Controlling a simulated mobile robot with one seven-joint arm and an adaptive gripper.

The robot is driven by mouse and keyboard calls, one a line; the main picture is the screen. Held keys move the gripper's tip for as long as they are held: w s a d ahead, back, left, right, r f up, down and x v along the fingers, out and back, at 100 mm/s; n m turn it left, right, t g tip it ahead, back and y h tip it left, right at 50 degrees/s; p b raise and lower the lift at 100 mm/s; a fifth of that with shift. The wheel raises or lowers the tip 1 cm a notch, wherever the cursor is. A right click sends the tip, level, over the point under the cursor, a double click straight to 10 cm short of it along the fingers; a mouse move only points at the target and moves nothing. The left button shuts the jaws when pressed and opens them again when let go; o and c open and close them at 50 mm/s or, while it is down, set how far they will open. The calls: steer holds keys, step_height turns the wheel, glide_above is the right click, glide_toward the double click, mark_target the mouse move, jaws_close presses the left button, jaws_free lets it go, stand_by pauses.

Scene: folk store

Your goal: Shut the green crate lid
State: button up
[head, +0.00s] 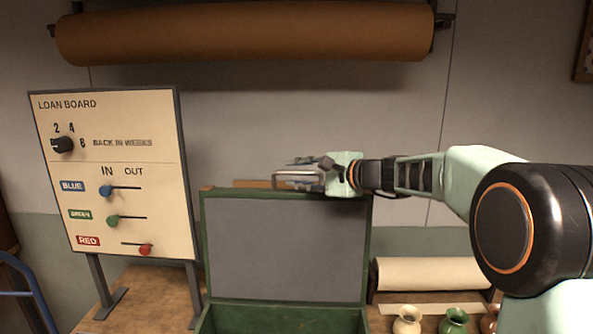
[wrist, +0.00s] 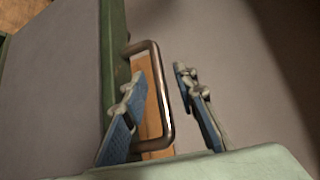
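The green crate (head: 285,320) stands on the wooden table, with its lid (head: 285,245) raised nearly upright and its grey inner face showing. A U-shaped metal handle (wrist: 167,100) sticks out from the lid's top edge; in the wrist view the lid's green rim (wrist: 118,60) runs beside it. My gripper (head: 292,170) is at the top of the lid, by the handle. In the wrist view, my gripper (wrist: 160,76) is open, with the handle's outer bar between its two fingers. The left finger overlaps the handle's loop and the right finger is apart from the bar.
A loan board (head: 120,190) stands to the left of the crate. A paper roll (head: 430,273) and several small vases, one green (head: 454,322), are to the right. A large brown roll (head: 250,32) hangs on the wall above. A wooden piece (wrist: 150,95) shows behind the handle.

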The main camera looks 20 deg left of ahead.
steer(key=shift+a, duration=0.15)
steer(key=shift+c, duration=0.3)
jaws_close()
steer(key=shift+f+b, duration=0.15)
steer(key=shift+b, duration=0.35)
